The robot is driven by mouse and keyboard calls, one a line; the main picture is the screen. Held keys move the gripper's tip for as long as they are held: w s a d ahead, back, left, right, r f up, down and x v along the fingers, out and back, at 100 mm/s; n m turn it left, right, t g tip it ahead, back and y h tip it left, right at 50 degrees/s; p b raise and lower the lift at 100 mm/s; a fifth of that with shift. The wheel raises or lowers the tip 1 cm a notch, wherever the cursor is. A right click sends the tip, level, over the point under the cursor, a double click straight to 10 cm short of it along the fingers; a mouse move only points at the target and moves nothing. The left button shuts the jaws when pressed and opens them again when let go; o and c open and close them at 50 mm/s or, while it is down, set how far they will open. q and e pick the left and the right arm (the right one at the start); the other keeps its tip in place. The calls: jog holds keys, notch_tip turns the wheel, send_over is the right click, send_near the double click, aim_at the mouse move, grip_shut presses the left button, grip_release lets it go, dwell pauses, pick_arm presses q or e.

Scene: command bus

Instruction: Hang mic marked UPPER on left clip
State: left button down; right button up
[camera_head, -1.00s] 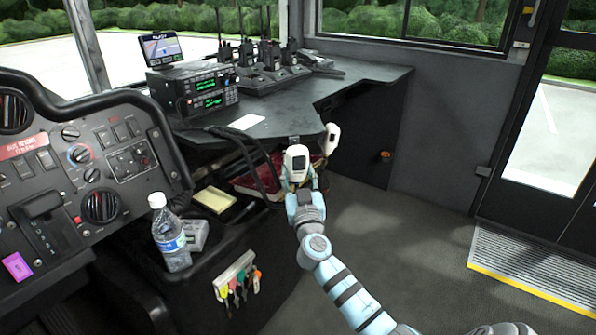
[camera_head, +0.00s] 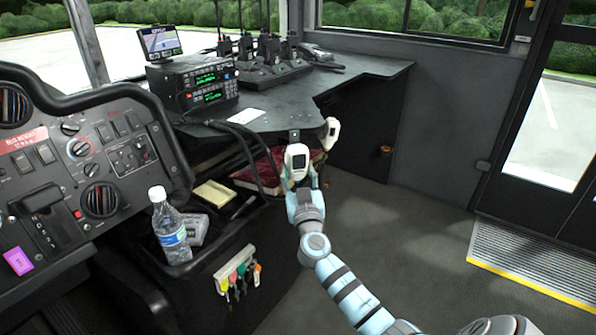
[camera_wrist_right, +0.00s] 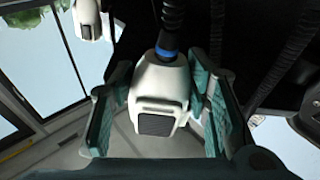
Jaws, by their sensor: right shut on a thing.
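My right gripper (camera_head: 299,182) is shut on a white handset mic (camera_head: 297,159) with a dark face panel, just below the desk's front edge. In the right wrist view this mic (camera_wrist_right: 160,92) sits between the teal finger pads, with a blue collar at its cord end. A second white mic (camera_head: 331,134) is at the desk edge to the right; it also shows at the wrist view's top left (camera_wrist_right: 88,18). A small dark clip (camera_head: 294,136) shows on the desk edge above the held mic. No mic marking is readable. My left gripper is out of view.
The dark desk (camera_head: 285,118) carries radios (camera_head: 207,85) and handheld units. Black cords hang below it beside a red item (camera_head: 262,170). A water bottle (camera_head: 170,228) and hanging colored tags (camera_head: 238,275) are at the left. Floor to the right is clear.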

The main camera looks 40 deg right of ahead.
jog(key=shift+f, duration=0.15)
jog(key=o, duration=1.1)
